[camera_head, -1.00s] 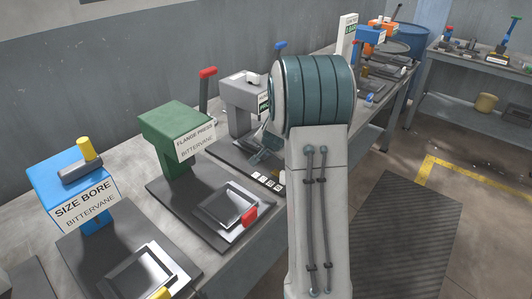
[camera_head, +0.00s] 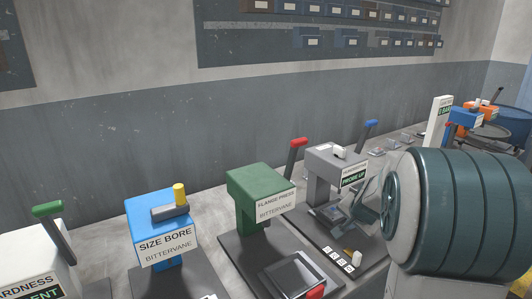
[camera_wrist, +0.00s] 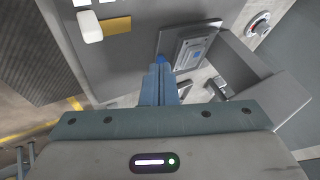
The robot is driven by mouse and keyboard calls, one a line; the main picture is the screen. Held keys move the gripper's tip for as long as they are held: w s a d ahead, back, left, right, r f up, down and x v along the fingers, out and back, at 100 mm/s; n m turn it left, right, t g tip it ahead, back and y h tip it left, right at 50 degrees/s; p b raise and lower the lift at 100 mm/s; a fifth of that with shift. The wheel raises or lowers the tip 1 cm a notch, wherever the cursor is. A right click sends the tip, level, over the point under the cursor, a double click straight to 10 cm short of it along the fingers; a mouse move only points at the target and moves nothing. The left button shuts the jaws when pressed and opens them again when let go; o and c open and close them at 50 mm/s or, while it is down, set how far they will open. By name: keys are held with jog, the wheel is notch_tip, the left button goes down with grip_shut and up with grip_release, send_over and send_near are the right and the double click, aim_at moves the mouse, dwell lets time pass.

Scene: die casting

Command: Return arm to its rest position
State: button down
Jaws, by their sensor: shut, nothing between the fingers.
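My arm fills the right side of the head view, with its large teal joint in front of the bench. My gripper (camera_wrist: 159,82) points into the wrist view with its blue-grey fingers together and nothing held. The fingertips appear near a dark plate (camera_wrist: 183,50) on the grey probe machine, but I cannot tell whether they touch it. In the head view the grey machine (camera_head: 325,170) shows a "PROBE UP" display, and part of my gripper shows beside it, partly hidden by my arm.
A green flange press (camera_head: 258,190) and a blue size bore machine (camera_head: 158,222) stand left along the bench. A white hardness machine (camera_head: 35,262) is at far left. A red knob (camera_wrist: 260,22) shows in the wrist view. Bin racks (camera_head: 330,30) hang on the wall.

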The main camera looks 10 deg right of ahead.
jog(key=s+a+r+n+g+y+p, duration=0.25)
jog(key=s+a+r+n, duration=0.3)
jog(key=s+a, duration=0.55)
jog(key=s+a+r+n+g+p, duration=0.1)
jog(key=s+a+n, duration=0.1)
jog(key=s, duration=0.5)
jog(key=s+a+r+n+p, duration=0.1)
jog(key=s+a+n, duration=0.2)
jog(key=s, duration=0.4)
jog(key=shift+a+r+n+g+h+p, duration=0.2)
jog(key=shift+a+n+g+h+p, duration=0.2)
jog(key=shift+a, duration=0.3)
